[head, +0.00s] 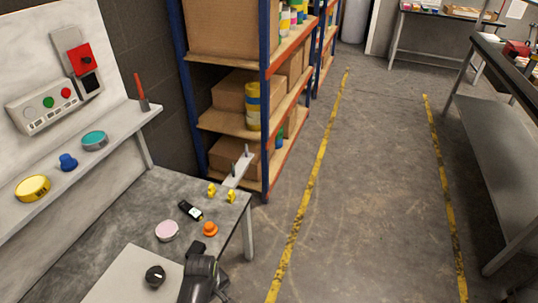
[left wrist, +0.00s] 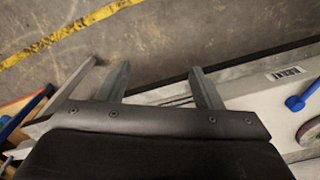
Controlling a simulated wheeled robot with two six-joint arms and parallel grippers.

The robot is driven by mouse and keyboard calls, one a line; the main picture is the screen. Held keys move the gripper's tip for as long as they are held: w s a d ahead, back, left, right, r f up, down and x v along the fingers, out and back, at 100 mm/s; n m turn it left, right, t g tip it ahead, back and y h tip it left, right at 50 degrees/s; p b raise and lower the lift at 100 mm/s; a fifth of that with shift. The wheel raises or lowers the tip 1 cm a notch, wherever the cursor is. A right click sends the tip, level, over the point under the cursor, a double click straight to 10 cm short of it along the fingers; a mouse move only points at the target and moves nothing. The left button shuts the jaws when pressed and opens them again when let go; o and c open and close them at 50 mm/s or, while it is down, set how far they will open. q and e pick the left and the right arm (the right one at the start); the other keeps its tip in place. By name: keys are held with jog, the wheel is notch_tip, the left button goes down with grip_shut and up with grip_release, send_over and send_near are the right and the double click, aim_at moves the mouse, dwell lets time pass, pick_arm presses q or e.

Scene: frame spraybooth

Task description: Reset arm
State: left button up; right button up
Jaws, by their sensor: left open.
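My left gripper (left wrist: 159,68) shows in the left wrist view with its two grey fingers spread apart and nothing between them. The grey floor and pale bars or edges lie behind the fingers. In the head view a dark arm part of mine (head: 203,272) stands at the bottom, over the front of the grey table (head: 120,215). Its fingers cannot be made out there. My right gripper is not identifiable in either view.
A black knob (head: 155,276), pink disc (head: 167,231), orange knob (head: 210,229) and black device (head: 190,210) lie near the arm. A wall shelf (head: 120,130) is left, a storage rack (head: 266,110) behind. Floor (head: 365,190) at right is clear.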

pick_arm(q)
jog(key=s+a+f+m, duration=0.2)
jog(key=s+a+f, duration=0.1)
jog(key=s+f, duration=0.5)
jog(key=s+a+f+m, duration=0.3)
jog(key=s+a+f, duration=0.1)
jog(key=s+f, duration=0.4)
jog(key=s+a+f+m, duration=0.1)
jog(key=s+a+f, duration=0.2)
jog(key=s, duration=0.6)
jog(key=s+a+f+m+t+y, duration=0.1)
jog(key=s+a+f, duration=0.3)
jog(key=s, duration=0.6)
jog(key=shift+a+f+m, duration=0.2)
jog(key=shift+f+m, duration=0.4)
jog(key=shift+m, duration=0.2)
pick_arm(e)
jog(key=shift+w+a, duration=0.1)
jog(key=shift+w, duration=0.25)
pick_arm(q)
jog(key=shift+w, duration=0.1)
pick_arm(e)
jog(key=shift+w, duration=0.1)
